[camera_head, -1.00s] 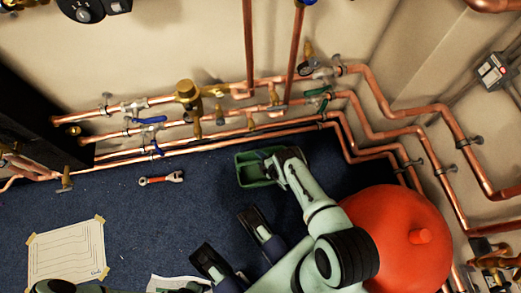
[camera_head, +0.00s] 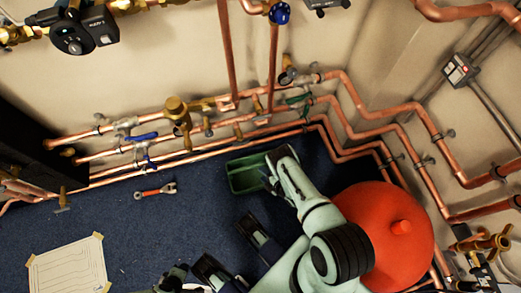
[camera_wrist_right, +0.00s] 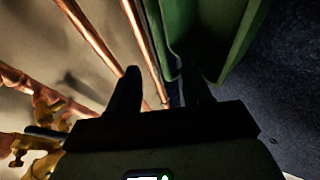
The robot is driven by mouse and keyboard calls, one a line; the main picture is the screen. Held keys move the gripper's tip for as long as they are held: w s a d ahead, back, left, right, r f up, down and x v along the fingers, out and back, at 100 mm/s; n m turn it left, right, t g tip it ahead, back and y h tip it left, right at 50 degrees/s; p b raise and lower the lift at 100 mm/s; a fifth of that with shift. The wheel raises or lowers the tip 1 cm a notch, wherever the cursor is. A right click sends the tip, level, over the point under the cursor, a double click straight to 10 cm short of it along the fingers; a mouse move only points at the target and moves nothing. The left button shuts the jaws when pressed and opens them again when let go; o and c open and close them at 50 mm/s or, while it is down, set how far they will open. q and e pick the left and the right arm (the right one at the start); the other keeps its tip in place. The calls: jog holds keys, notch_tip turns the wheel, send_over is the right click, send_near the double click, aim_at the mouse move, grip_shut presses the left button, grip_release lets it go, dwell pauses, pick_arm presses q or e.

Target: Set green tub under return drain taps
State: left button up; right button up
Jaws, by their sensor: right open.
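The green tub (camera_head: 246,176) sits upright on the blue floor, just in front of the lowest copper pipe. My right gripper (camera_head: 269,171) is open at the tub's right side in the head view. In the right wrist view, the open fingers (camera_wrist_right: 160,90) are close to the wall of the green tub (camera_wrist_right: 225,35). Whether they touch it I cannot tell. Small brass taps (camera_head: 207,126) hang on the pipes above and left of the tub. Which of them are the return drain taps I cannot tell.
A large red vessel (camera_head: 375,245) stands right of the tub, beside my right arm. Copper pipes (camera_head: 205,152) run low along the wall. A red-handled wrench (camera_head: 155,190) and a taped paper sheet (camera_head: 68,268) lie on the floor at left.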

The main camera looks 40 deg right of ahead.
jog(key=s+a+r+m+g+y, duration=0.1)
jog(key=s+a+r+m+g, duration=0.3)
jog(key=a+r+m, duration=0.3)
jog(key=s+a+r+m+g+y, duration=0.1)
jog(key=s+a+r+m+g, duration=0.3)
jog(key=a+r+m, duration=0.3)
notch_tip(320, 180, up, 2)
jog(key=m+g, duration=0.1)
jog(key=m, duration=0.4)
jog(key=shift+s+a+m, duration=0.3)
jog(key=shift+s, duration=0.1)
jog(key=shift+r, duration=0.1)
